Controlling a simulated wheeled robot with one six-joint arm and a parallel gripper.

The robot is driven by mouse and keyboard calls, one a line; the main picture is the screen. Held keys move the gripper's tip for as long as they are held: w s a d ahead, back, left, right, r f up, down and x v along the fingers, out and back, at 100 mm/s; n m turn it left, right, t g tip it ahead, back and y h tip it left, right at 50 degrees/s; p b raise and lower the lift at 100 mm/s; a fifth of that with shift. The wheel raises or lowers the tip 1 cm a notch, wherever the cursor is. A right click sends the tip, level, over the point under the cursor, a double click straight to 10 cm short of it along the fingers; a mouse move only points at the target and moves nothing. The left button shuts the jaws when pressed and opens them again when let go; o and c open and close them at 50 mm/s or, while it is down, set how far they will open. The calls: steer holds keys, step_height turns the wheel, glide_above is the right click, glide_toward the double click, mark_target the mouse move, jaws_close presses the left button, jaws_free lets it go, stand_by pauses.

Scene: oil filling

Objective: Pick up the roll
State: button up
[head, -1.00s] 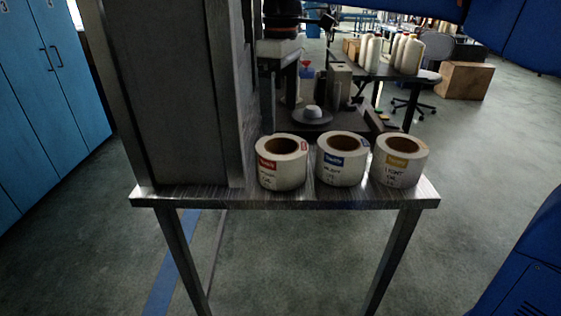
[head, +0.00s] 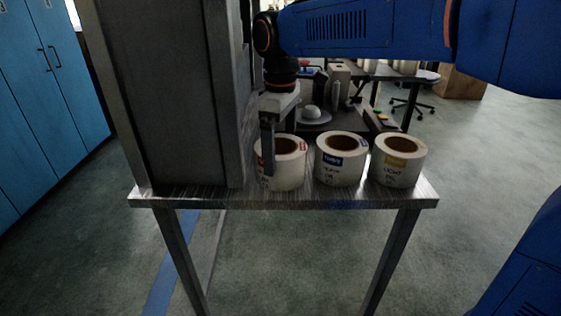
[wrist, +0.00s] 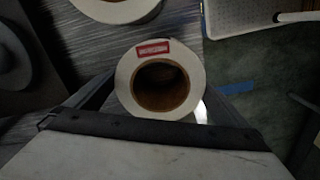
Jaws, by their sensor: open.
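Three white label rolls stand upright in a row on the metal table (head: 350,202). The left roll (head: 287,178) has a red label patch, the middle roll (head: 340,172) a blue one and the right roll (head: 400,172) a yellow one. My gripper (head: 276,150) is open and points down at the left roll, with one finger in front of it and partly covering its label. In the wrist view the red-labelled roll (wrist: 138,78) lies between the two dark fingers of my gripper (wrist: 150,95). I cannot tell whether the fingers touch it.
A tall grey metal cabinet (head: 185,90) stands on the table just left of the left roll. A grey round-based object (head: 312,115) sits behind the rolls. Blue lockers (head: 45,95) are at the far left.

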steer(key=c, duration=1.2)
steer(key=shift+r, duration=0.15)
step_height(320, 180, up, 10)
steer(key=shift+f, duration=0.1)
